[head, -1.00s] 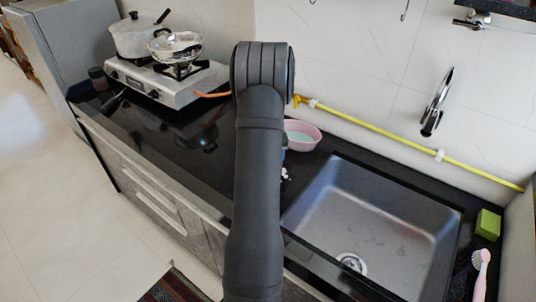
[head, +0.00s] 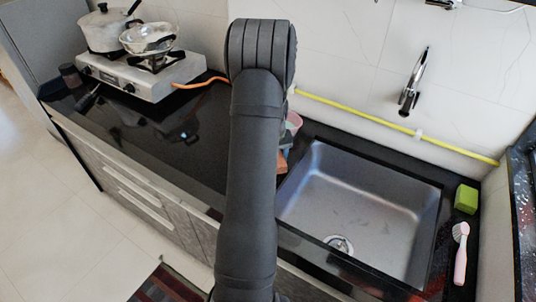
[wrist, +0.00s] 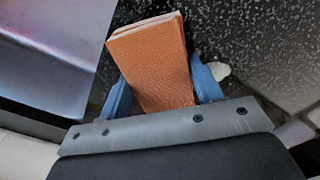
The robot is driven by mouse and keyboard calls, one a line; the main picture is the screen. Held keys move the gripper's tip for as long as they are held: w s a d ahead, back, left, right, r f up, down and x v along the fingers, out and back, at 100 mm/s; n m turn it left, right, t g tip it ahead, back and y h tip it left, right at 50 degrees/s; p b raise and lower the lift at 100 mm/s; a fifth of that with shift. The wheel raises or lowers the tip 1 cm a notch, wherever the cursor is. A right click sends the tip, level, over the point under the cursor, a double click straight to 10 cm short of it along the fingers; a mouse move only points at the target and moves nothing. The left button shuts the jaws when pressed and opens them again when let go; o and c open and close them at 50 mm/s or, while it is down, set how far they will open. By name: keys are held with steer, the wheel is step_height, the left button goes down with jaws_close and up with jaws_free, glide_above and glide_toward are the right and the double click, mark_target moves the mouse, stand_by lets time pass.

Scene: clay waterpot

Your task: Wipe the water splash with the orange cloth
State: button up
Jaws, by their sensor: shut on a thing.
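The orange cloth (wrist: 150,62) is a folded, textured piece with a pale edge. In the wrist view it sits between the blue fingers of my gripper (wrist: 162,90), which is shut on it, above or against the speckled black counter. In the head view only a sliver of orange (head: 282,161) shows beside my arm, left of the sink; my arm hides most of the gripper. I cannot make out the water splash for certain. A small white patch (wrist: 220,71) lies by the right finger in the wrist view; I cannot tell what it is.
The sink (head: 365,205) lies right of my arm, and its edge also shows in the wrist view (wrist: 75,25). A pink bowl (head: 294,121) is partly hidden behind my arm. The stove (head: 150,75) with pots stands at the left. A green sponge (head: 466,198) and brush (head: 460,250) lie right of the sink.

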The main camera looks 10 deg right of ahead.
steer(key=shift+s+d, duration=0.35)
steer(key=shift+w+a, duration=4.05)
steer(key=shift+a, duration=0.05)
steer(key=shift+s+d, duration=4)
steer(key=shift+d, duration=0.05)
steer(key=shift+w+a, duration=3.95)
steer(key=shift+w+r, duration=0.1)
step_height(320, 180, up, 8)
